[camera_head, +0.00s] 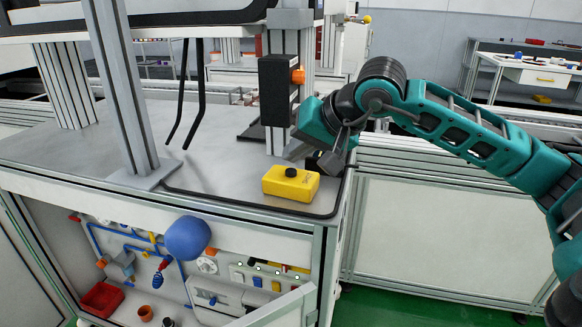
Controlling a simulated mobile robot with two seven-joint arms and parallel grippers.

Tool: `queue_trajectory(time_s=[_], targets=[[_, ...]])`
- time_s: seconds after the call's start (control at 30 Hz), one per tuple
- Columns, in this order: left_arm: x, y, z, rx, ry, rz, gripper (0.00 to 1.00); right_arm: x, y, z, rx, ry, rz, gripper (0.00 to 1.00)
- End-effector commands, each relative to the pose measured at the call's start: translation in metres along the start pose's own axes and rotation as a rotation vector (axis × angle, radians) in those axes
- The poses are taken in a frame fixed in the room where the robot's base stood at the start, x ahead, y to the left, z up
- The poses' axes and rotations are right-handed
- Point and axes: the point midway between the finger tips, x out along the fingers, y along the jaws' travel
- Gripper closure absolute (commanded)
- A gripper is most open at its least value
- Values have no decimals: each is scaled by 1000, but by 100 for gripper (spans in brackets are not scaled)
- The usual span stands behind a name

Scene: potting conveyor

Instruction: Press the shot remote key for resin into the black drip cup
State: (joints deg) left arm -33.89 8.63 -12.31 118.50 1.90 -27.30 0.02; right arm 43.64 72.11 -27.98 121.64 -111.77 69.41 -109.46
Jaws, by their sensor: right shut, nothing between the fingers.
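A yellow box with a round black button on top (291,184) lies on the grey worktop near its right front corner. It looks like the shot remote, though I see no readable label. My right gripper (318,158), on the teal arm from the right, is shut and empty. It hangs just above and behind the box's right part, apparently apart from it. The button is uncovered. I cannot make out a black drip cup or any resin. My left gripper is not in view.
A black unit with an orange knob (279,92) is mounted on a post behind the box. The worktop (225,150) left of it is mostly clear, with a metal post (122,90) further left.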

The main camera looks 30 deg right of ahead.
Motion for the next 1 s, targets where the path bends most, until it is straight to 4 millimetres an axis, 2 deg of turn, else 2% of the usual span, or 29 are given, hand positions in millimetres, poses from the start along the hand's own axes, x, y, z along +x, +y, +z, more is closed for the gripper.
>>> queue_trajectory(time_s=[0.27, 0.7, 1.0], targets=[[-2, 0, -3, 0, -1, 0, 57, -4, -3, -3, 0, 1, -1, 100], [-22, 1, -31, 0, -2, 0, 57, -34, -25, -25, 0, 0, -1, 100], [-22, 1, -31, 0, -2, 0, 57, -35, -25, -25, 0, 0, -1, 100]])
